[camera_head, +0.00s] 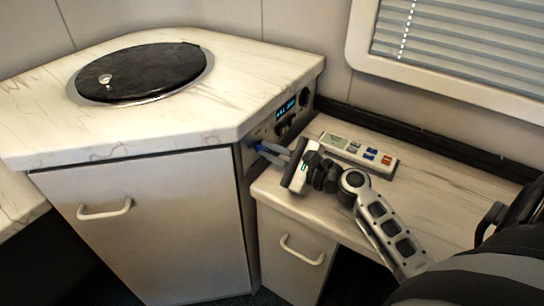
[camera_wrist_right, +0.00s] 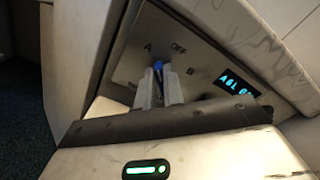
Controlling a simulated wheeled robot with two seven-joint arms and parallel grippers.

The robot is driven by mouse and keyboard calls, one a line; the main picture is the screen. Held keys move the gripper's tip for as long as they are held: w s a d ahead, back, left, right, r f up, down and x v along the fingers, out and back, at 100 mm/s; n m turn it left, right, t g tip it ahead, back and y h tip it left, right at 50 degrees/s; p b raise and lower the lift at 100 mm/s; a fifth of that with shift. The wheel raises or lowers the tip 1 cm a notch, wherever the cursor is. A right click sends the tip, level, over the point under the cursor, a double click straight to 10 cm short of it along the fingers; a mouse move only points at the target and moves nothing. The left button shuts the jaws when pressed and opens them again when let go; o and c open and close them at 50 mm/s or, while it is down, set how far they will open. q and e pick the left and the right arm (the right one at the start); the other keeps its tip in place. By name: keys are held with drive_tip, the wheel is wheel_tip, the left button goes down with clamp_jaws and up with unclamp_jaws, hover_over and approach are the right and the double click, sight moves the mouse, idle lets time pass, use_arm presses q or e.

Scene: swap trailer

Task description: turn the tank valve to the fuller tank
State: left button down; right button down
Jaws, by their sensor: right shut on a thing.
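The valve's blue handle (camera_head: 262,149) is on the side panel of the marble-topped cabinet. In the right wrist view the blue handle (camera_wrist_right: 158,65) shows between the fingertips, below the labels A and OFF, with B to its right. The fingers hide most of it, so I cannot tell exactly which label it points to. My right gripper (camera_head: 268,152) is shut on it; its two pale fingers (camera_wrist_right: 160,82) reach up to the panel (camera_wrist_right: 128,62). A lit display (camera_wrist_right: 236,82) starts with what looks like A61; the rest is unclear. My left gripper is not in view.
A lower counter (camera_head: 440,185) lies under my right arm, with a box of coloured buttons (camera_head: 359,152) behind the wrist. The cabinet top (camera_head: 265,68) carries a round black lid (camera_head: 140,68). A blind-covered window (camera_head: 460,45) is at the upper right.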

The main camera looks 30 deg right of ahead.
drive_tip(key=shift+f+n+b, duration=0.15)
drive_tip(key=shift+n+b, duration=0.5)
drive_tip(key=shift+n, duration=0.35)
drive_tip(key=c, duration=1.5)
unclamp_jaws()
